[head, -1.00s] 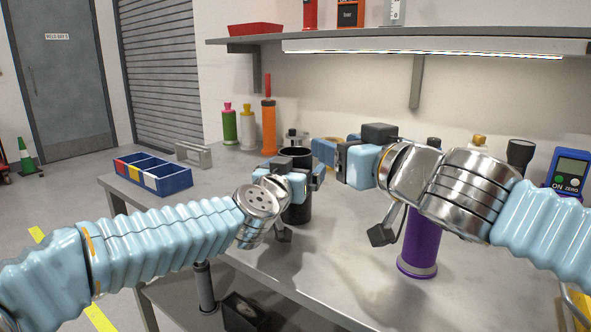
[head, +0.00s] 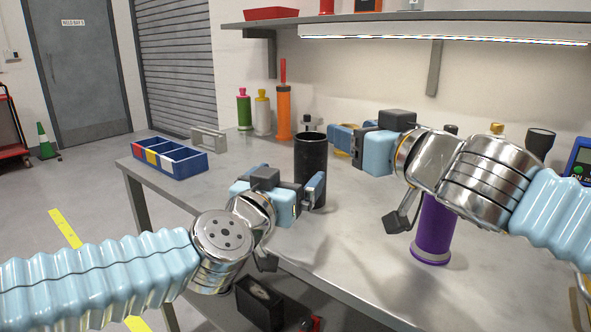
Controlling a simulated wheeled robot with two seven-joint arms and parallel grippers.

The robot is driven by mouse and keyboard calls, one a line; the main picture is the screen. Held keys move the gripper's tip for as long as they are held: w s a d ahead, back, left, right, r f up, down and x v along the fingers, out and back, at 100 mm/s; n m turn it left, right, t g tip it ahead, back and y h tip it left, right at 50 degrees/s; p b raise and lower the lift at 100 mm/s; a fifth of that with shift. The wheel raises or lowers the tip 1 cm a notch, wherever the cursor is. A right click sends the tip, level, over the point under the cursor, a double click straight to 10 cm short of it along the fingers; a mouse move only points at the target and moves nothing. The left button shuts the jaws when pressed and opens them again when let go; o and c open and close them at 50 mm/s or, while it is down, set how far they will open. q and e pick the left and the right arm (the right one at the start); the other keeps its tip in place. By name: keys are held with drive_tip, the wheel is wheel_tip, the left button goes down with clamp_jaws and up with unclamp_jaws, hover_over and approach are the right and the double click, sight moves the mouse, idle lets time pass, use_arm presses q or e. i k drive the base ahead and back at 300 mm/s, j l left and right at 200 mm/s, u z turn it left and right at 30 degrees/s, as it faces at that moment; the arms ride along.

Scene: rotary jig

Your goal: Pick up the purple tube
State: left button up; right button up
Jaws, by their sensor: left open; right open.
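The purple tube (head: 433,232) stands upright on the workbench at the right in the head view. My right wrist crosses in front of its upper part, and its dark top shows just above the wrist. My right gripper (head: 353,139) is open and empty, pointing left, to the left of the tube and above the bench. My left gripper (head: 278,186) is open and empty near the bench's front edge, well left of the tube. One of its fingers overlaps the lower part of a black cylinder in the picture; I cannot tell if they touch.
The black open cylinder (head: 311,147) stands on the workbench (head: 370,255) between my grippers. Green, white and orange tubes (head: 283,112) stand at the back. A blue divided bin (head: 170,160) sits at the left. A shelf (head: 400,27) overhangs the back. Bare bench lies in front of the purple tube.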

sight(437, 225)
drive_tip(key=k+j, duration=0.25)
drive_tip(key=k, duration=0.2)
drive_tip(key=k+j, duration=0.2)
drive_tip(key=k, duration=0.25)
